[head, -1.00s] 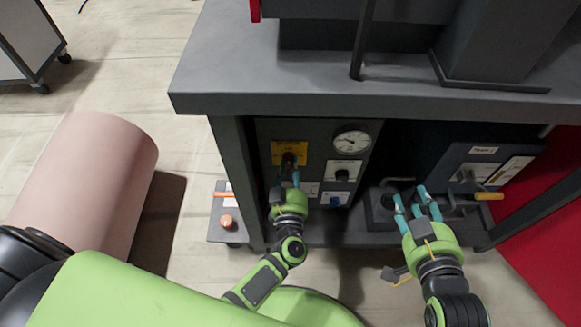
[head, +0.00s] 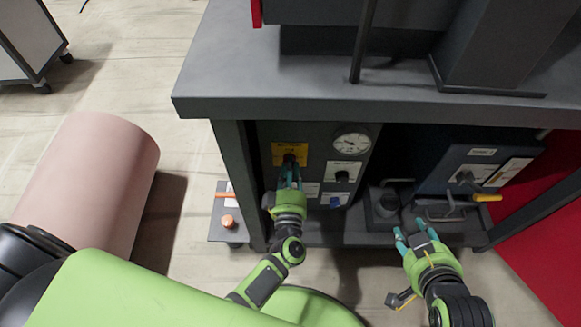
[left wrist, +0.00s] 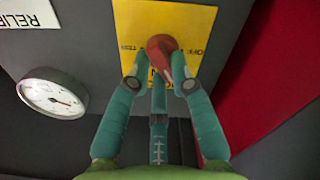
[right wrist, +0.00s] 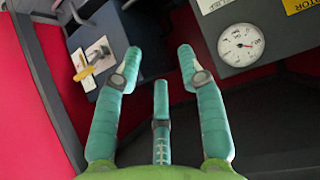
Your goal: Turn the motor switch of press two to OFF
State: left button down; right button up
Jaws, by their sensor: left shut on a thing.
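The motor switch is a red knob (left wrist: 160,48) on a yellow plate (left wrist: 190,28) with black lettering, seen upside down in the left wrist view. The word OFF can be read on the plate beside the knob. In the head view the yellow plate (head: 291,148) is on the dark front panel under the press top, and the knob is mostly hidden by my fingers. My left gripper (head: 289,174) is shut on the knob, its fingertips on either side. My right gripper (head: 408,236) is open and empty, in front of the lower shelf.
A round gauge (head: 352,144), a black knob (head: 342,176) and a blue knob (head: 335,202) are right of the plate. A box with a yellow-tipped lever (head: 487,197) is further right. A side shelf with an orange button (head: 229,221) stands at left.

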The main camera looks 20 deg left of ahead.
pick_arm(q)
jog(key=shift+s+a+f+n+b, duration=0.15)
jog(key=shift+n+b, duration=0.25)
jog(key=shift+n, duration=2.55)
jog(key=shift+w+a+r+n+b, duration=0.1)
jog(key=shift+n+b, duration=0.3)
jog(key=shift+n, duration=2.55)
pick_arm(e)
jog(key=w+a+r+t+y, duration=0.2)
jog(key=w+a+r+t, duration=0.1)
jog(key=r, duration=0.4)
jog(key=shift+w+a+r+n+t, duration=0.15)
jog(key=shift+w+r+n+t, duration=0.35)
jog(key=shift+t, duration=0.6)
jog(key=shift+w, duration=0.1)
jog(key=shift+f, duration=0.1)
pick_arm(q)
jog(key=c, duration=1.1)
grip_release()
